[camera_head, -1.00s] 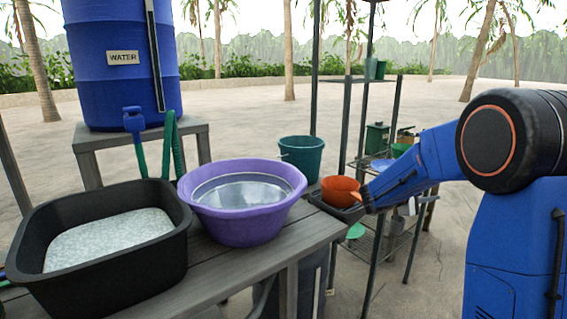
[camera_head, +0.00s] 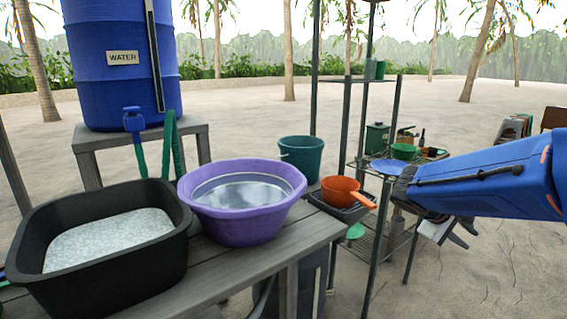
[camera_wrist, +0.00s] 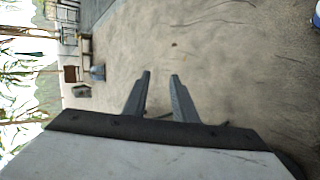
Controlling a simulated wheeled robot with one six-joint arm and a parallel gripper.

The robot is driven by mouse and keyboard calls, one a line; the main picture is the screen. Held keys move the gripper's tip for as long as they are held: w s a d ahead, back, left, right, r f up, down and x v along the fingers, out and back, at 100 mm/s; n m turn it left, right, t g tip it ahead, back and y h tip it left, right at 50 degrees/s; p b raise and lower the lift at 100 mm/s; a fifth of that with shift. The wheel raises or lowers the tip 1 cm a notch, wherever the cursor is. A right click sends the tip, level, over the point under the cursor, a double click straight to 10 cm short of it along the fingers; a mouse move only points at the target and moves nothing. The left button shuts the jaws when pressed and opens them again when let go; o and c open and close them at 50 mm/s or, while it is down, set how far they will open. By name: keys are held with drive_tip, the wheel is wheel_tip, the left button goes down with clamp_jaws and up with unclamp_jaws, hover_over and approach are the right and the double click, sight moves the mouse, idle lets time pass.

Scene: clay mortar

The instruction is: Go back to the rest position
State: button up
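My gripper (camera_head: 452,232) is on the right in the head view, below the end of my blue arm, hanging over open sandy ground. In the wrist view its two dark fingers (camera_wrist: 160,95) stand apart with only sand between them, so it is open and empty. An orange pot with a handle (camera_head: 341,190) sits on a dark tray (camera_head: 322,204) to the left of my gripper, apart from it.
A table holds a black tub (camera_head: 170,257) of pale grey material and a purple basin (camera_head: 245,222) of water. A blue water barrel (camera_head: 105,75) stands behind. A metal shelf (camera_head: 372,240) with a green bowl (camera_head: 403,151) stands close left of my gripper.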

drive_tip(key=s+a+f+m+t+y, duration=0.1)
drive_tip(key=s+a+f+m+y, duration=0.1)
drive_tip(key=s+a+y, duration=0.3)
drive_tip(key=s+a+f+m+t+y, duration=0.1)
drive_tip(key=s+a+y, duration=0.4)
drive_tip(key=s+a, duration=0.8)
drive_tip(key=s+f+m, duration=0.1)
drive_tip(key=s+f, duration=0.1)
drive_tip(key=s, duration=0.1)
drive_tip(key=shift+s+a+f, duration=0.15)
drive_tip(key=shift+f, duration=0.15)
